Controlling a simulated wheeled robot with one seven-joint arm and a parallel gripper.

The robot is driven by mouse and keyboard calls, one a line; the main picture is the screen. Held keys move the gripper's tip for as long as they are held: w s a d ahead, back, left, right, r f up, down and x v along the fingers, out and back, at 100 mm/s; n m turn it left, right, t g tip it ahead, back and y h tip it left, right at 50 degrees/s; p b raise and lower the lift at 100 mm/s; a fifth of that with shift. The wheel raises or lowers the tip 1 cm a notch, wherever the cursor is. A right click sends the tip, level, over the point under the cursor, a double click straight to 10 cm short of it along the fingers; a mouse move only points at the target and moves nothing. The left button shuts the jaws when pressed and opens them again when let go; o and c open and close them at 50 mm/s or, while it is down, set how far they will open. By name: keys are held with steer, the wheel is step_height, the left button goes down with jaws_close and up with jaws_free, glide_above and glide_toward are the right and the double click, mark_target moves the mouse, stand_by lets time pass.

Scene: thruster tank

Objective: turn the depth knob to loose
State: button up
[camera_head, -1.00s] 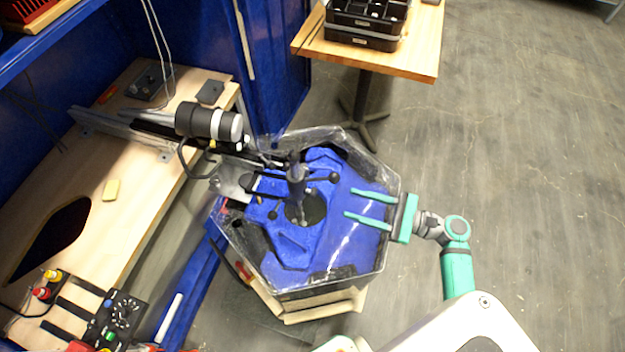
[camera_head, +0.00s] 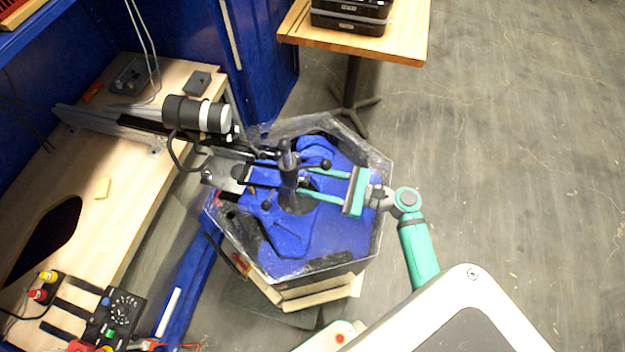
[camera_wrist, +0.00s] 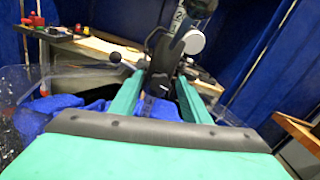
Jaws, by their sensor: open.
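My gripper (camera_head: 306,182) is open over the blue deck of the tank (camera_head: 325,225), its two green fingers pointing left at the dark upright post (camera_head: 287,165). In the wrist view the post (camera_wrist: 160,62) shows between and beyond the open fingers (camera_wrist: 158,88). I cannot tell whether the fingers touch it. A black ball-ended lever (camera_head: 326,164) stands out right of the post, close to the upper finger; a black ball (camera_wrist: 115,57) also shows left of the fingers in the wrist view. Another small black ball (camera_head: 266,205) sits lower left. Which part is the depth knob is not clear.
A clear-walled rim (camera_head: 378,165) surrounds the deck. A black and white cylinder (camera_head: 195,113) on a rail stands at the upper left, by the wooden bench (camera_head: 130,185). A wooden table (camera_head: 400,50) is behind. The floor (camera_head: 530,180) on the right is clear.

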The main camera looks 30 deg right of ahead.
steer(key=shift+c, duration=0.6)
steer(key=c, duration=1)
steer(key=shift+o, duration=0.4)
steer(key=n, duration=0.4)
steer(key=shift+n, duration=0.3)
steer(key=n, duration=0.4)
steer(key=shift+s+a, duration=0.1)
steer(key=o, duration=1)
